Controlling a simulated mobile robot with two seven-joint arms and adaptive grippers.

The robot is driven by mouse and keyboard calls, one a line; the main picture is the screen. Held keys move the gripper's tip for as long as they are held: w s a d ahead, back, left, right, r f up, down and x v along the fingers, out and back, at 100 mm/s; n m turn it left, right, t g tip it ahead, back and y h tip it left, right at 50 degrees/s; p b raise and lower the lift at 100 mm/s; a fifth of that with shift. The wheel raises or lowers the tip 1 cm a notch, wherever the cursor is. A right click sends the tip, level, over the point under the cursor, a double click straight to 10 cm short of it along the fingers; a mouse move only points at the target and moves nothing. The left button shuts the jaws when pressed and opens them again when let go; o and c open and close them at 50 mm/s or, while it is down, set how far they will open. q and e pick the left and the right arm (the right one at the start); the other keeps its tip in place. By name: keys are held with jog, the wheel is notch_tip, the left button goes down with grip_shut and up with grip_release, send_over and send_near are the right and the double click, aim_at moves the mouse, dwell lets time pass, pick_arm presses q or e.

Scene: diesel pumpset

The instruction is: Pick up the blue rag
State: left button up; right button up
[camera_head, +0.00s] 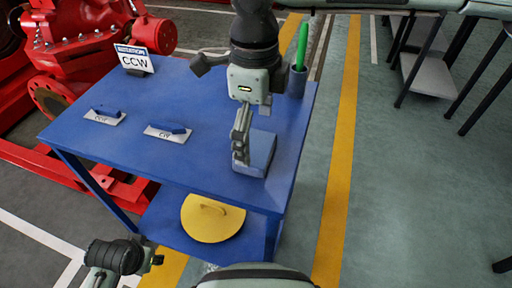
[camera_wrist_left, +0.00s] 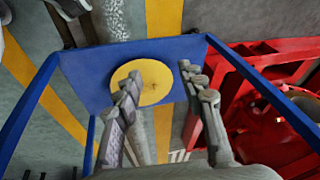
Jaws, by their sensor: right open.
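The blue rag (camera_head: 262,152) looks like a flat folded block and lies on the right part of the blue table (camera_head: 190,90). My right gripper (camera_head: 241,148) points down at the rag's left edge, with its fingers seen nearly edge-on and covering part of it. Its jaws are open, and I cannot tell whether they touch the rag. My left gripper (camera_head: 155,260) is low at the front left, away from the rag. In the left wrist view its two fingers (camera_wrist_left: 165,90) stand apart with nothing between them. The rag does not show in that view.
A CCW sign (camera_head: 134,60) and two small labelled plates, (camera_head: 104,116) and (camera_head: 168,134), stand on the table. A cup (camera_head: 297,82) with a green pen is behind the rag. A yellow disc (camera_head: 212,215) lies on the lower shelf. Red machinery (camera_head: 75,50) is at left.

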jog(key=shift+f, duration=1.35)
jog(key=c, duration=1.1)
pick_arm(q)
jog(key=shift+f, duration=0.35)
pick_arm(e)
jog(key=shift+r, duration=0.1)
jog(key=shift+w+r, duration=0.1)
jog(key=shift+r, duration=0.35)
jog(key=r, duration=0.2)
jog(key=a+r, duration=0.1)
jog(key=shift+s+r+b, duration=0.25)
jog(key=shift+r+b, duration=0.1)
pick_arm(q)
jog(key=shift+w+a+b+v, duration=0.15)
jog(key=shift+b+v, duration=0.1)
jog(key=shift+v, duration=0.7)
jog(key=shift+w+a+b+v, duration=0.1)
jog(key=shift+b+v, duration=0.1)
jog(key=shift+v, duration=0.8)
pick_arm(e)
jog(key=shift+s+a+r, duration=0.65)
jog(key=shift+a+r, duration=0.4)
jog(key=shift+a, duration=0.6)
jog(key=shift+s+a+r, duration=0.65)
jog(key=shift+a+r, duration=0.45)
jog(key=shift+a, duration=0.5)
jog(key=shift+s+a+r, duration=0.65)
jog(key=shift+a+r, duration=0.4)
jog(key=shift+a, duration=0.6)
